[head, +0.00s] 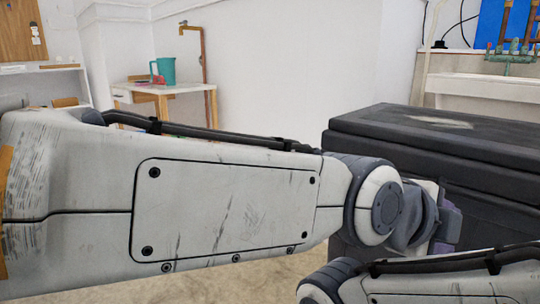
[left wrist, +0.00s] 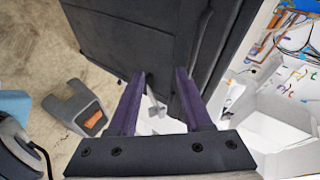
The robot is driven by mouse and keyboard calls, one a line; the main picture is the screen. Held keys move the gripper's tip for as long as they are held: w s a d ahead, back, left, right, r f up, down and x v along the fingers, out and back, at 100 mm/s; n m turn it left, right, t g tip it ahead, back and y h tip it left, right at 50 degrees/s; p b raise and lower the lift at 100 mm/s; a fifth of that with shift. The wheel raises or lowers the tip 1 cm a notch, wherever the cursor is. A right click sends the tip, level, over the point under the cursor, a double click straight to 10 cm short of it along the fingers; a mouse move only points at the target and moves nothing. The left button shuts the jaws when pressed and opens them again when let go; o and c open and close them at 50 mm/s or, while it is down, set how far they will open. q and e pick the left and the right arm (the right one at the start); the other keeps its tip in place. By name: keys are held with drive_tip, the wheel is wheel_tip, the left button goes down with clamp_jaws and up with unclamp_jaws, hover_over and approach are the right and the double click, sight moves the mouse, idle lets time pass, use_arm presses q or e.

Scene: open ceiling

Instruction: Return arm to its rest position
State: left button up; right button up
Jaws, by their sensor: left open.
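My left arm (head: 225,205) crosses the head view from the left edge to right of the middle. Its wrist end is in front of a large dark box. In the left wrist view my left gripper (left wrist: 162,78) has its two purple fingers spread apart. No object is clearly held between them; a small pale shape shows in the gap and I cannot tell what it is. My right arm (head: 440,282) shows only in part at the bottom right of the head view, and its gripper is out of view.
The dark box (head: 435,140) stands close by the left gripper; its side (left wrist: 125,45) fills the upper middle of the wrist view. A small table (head: 175,88) with a teal jug (head: 163,70) stands farther back left. Bare floor (left wrist: 35,45) shows left of the box.

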use_arm(q)
drive_tip(key=w+a+f+n+y, duration=0.3)
drive_tip(key=w+a+f+n, duration=0.3)
drive_tip(key=a+f, duration=0.3)
drive_tip(key=w+a+f+n+y, duration=0.4)
drive_tip(key=w+a+f+n, duration=0.25)
drive_tip(key=a, duration=0.45)
drive_tip(key=s+a+f+n+g+y, duration=0.15)
drive_tip(key=s+a+f+n, duration=0.25)
drive_tip(key=a+f+n, duration=0.5)
drive_tip(key=s+a+f+n+g+y, duration=0.1)
drive_tip(key=s+a+f+n+y, duration=0.4)
drive_tip(key=a, duration=0.8)
drive_tip(key=s+d+r+m+g+h+p, duration=0.1)
drive_tip(key=s+d+r+m+p, duration=0.1)
drive_tip(key=s+d+r+p, duration=0.45)
drive_tip(key=s+d+r+m+g+h+p, duration=0.1)
drive_tip(key=s+d+r+m+p, duration=0.15)
drive_tip(key=r+p, duration=0.55)
drive_tip(key=s+d+r+m+g+h+p, duration=0.15)
drive_tip(key=s+d+r+p, duration=0.3)
drive_tip(key=r, duration=0.65)
wheel_tip(320, 180, up, 36)
drive_tip(key=p, duration=3.6)
drive_tip(key=shift+w+m, duration=0.3)
drive_tip(key=shift+m, duration=0.05)
